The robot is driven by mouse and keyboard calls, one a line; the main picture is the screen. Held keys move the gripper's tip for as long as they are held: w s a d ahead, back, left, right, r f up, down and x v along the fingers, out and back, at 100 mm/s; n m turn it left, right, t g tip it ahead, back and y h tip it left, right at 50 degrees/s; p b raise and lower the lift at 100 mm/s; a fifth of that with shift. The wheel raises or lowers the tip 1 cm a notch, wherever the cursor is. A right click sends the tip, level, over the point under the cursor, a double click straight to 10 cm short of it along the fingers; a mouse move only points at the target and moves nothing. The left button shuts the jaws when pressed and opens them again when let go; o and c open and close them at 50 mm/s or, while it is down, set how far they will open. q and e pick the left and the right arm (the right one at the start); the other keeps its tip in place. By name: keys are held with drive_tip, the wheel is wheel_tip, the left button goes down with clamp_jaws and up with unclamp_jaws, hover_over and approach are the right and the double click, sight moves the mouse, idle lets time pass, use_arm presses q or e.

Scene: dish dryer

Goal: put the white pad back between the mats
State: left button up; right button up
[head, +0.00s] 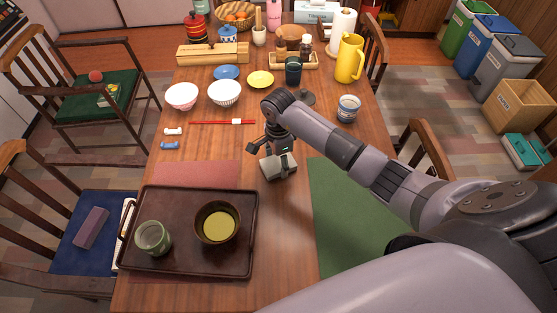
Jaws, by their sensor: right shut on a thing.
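My right gripper (276,155) reaches in from the right and is shut on the white pad (270,169), a small pale grey-white block. The fingers hide part of the pad. The pad is over the strip of bare wood between the reddish mat (197,172) on the left and the green mat (345,215) on the right, near their far ends. I cannot tell whether it touches the table. My arm hides part of the green mat, and the tray covers much of the reddish mat. My left gripper is not in view.
A dark tray (185,262) holds a green cup (153,238) and a brown bowl (207,237). Red chopsticks (215,122), white bowls (224,93) and a dark cup (293,72) stand beyond the gripper. Bare wood (285,235) runs nearer me between the mats.

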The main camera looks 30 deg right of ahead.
sight(278, 163)
drive_tip(key=o, duration=1.1)
drive_tip(key=shift+o, duration=0.2)
wheel_tip(278, 163, up, 12)
